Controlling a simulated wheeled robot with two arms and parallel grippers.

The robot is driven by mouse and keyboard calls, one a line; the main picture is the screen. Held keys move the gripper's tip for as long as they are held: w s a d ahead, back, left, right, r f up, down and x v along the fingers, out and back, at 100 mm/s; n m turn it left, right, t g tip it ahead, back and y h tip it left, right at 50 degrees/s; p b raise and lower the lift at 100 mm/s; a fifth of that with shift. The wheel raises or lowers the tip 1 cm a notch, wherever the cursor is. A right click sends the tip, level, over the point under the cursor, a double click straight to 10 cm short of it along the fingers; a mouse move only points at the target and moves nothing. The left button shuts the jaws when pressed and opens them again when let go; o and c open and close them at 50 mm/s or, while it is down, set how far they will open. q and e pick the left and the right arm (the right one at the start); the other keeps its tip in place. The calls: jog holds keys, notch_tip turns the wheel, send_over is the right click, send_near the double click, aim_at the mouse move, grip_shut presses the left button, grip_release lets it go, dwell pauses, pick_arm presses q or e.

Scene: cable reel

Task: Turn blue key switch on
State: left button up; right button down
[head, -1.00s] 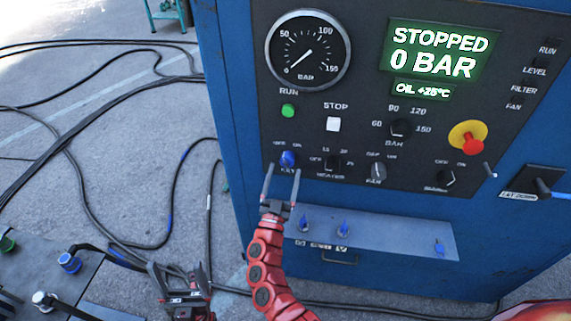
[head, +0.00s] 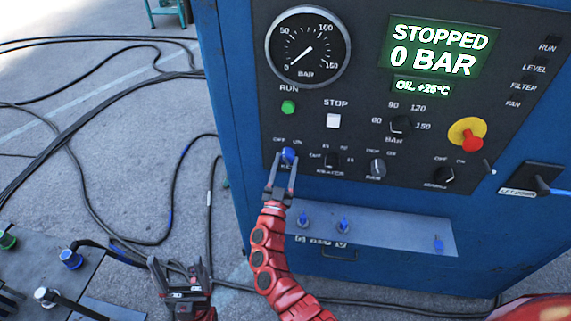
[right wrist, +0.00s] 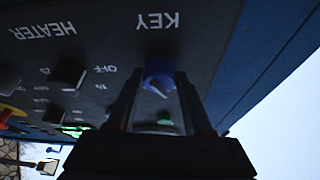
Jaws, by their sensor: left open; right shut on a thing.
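The blue key switch (head: 288,155) sits at the lower left of the dark control panel, below its OFF and ON marks. My right gripper (head: 282,167) has come up from below and is shut on the blue key switch. In the right wrist view, the blue key switch (right wrist: 159,76) shows between the two dark fingertips, under the KEY label. Which mark the key points to is too small to tell. My left gripper (head: 181,280) is open and empty, low over the floor in front of the cabinet.
The panel has a green RUN button (head: 288,107), white STOP button (head: 333,121), HEATER knob (head: 331,160) and red emergency button (head: 471,143). The display (head: 438,50) reads STOPPED, 0 BAR. Black cables (head: 100,110) cross the floor.

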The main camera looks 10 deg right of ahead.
jog(key=m+g+h+b, duration=0.1)
jog(key=m+b, duration=0.1)
jog(key=m, duration=0.2)
jog(key=m+g+h+b, duration=0.1)
jog(key=m+h+b, duration=0.1)
jog(key=m, duration=0.2)
jog(key=shift+w+a+f+b, duration=0.1)
jog(key=shift+a+f+b, duration=0.1)
jog(key=shift+b, duration=0.15)
jog(key=shift+a+r+m+g+h+b, duration=0.1)
jog(key=shift+r+m+g+h+b, duration=0.1)
jog(key=shift+m+g+b, duration=0.75)
jog(key=shift+a+r+m+g+h+b, duration=0.15)
jog(key=shift+m+b, duration=0.45)
jog(key=shift+m, duration=1)
jog(key=shift+d+r+m+g+h+b, duration=0.2)
jog(key=shift+m+g+b, duration=0.5)
jog(key=shift+m, duration=0.55)
jog(key=shift+a, duration=0.15)
jog(key=shift+c, duration=1.5)
grip_release()
